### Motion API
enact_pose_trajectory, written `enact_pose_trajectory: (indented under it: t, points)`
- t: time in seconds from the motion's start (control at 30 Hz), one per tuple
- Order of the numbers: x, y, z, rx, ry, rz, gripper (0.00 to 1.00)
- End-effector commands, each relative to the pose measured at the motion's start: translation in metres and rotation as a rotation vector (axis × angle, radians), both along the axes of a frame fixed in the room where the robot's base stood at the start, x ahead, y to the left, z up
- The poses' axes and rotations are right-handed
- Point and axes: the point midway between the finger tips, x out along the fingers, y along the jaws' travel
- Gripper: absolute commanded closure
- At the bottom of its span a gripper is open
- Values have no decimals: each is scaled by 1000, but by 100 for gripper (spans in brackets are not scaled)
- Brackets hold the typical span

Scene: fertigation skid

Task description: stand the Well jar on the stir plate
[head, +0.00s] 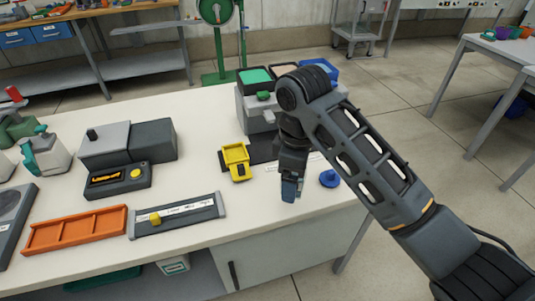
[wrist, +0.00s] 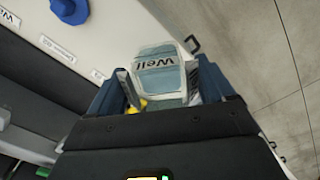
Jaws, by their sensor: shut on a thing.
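The Well jar (wrist: 165,52) is a pale, clear-sided jar with a "Well" label that reads upside down in the wrist view. My gripper (wrist: 158,88) is shut on it, a finger on each side. In the head view my gripper (head: 290,190) points down over the counter's front right part; the jar is hidden there behind the fingers. A grey slab with a dark round top (head: 10,205) at the left edge may be the stir plate; I cannot tell for sure.
The counter's front edge is close to my gripper.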

Motion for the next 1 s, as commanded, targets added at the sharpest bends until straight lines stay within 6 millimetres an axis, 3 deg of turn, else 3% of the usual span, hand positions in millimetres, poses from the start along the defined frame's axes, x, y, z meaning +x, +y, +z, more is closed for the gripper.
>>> enact_pose_trajectory:
  t: [0.2, 0.4, 0.8, 0.93, 1.0]
  points:
    - [-33, -75, -59, 5, 9, -426, 51]
    - [-57, -136, -104, 1, 5, -779, 51]
    - [-83, -205, -155, -2, 1, -1169, 51]
    - [-90, -220, -168, -1, 2, -1261, 51]
    - [-88, -220, -165, -1, -3, -1252, 51]
